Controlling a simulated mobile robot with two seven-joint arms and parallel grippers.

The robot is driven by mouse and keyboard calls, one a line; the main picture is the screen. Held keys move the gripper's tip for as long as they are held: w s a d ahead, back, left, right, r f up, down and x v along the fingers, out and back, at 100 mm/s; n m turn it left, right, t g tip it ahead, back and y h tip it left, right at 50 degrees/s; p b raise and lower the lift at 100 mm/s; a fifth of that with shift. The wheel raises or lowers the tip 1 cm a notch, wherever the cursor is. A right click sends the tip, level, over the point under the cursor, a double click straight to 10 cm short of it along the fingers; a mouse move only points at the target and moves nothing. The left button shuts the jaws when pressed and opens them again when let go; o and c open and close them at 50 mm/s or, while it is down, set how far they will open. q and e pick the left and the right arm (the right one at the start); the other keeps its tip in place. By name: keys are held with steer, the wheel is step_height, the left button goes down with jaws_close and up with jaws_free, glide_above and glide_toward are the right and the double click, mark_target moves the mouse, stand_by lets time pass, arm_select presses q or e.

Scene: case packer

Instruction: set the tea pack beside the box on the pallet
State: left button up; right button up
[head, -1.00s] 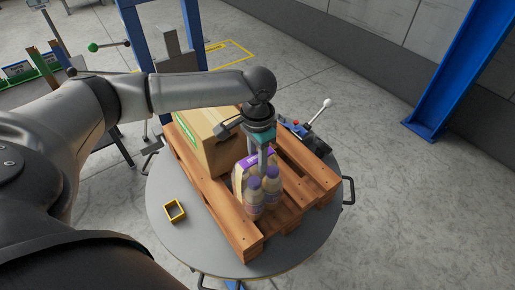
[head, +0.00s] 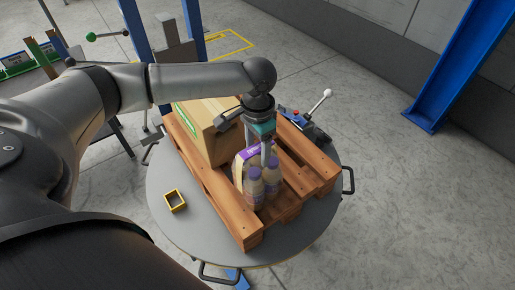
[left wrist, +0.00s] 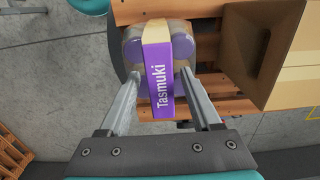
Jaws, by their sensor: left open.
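The tea pack (head: 251,175) is a group of bottles with purple caps in a purple and cream sleeve. It stands upright on the wooden pallet (head: 226,209), just in front of the cardboard box (head: 208,130). In the left wrist view the pack (left wrist: 160,75) shows the name "Tasmuki", and the box (left wrist: 245,45) is close on its right. My left gripper (head: 268,157) is directly above the pack, pointing down. In the left wrist view its fingers (left wrist: 157,78) are spread, one on each side of the sleeve. My right gripper is out of view.
The pallet lies on a round grey table (head: 165,226) with handles. A lever clamp (head: 312,118) stands behind the pallet. Blue posts and a rack with green bins are farther back.

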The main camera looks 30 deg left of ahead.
arm_select(q)
step_height(320, 180, up, 12)
stand_by(0.4)
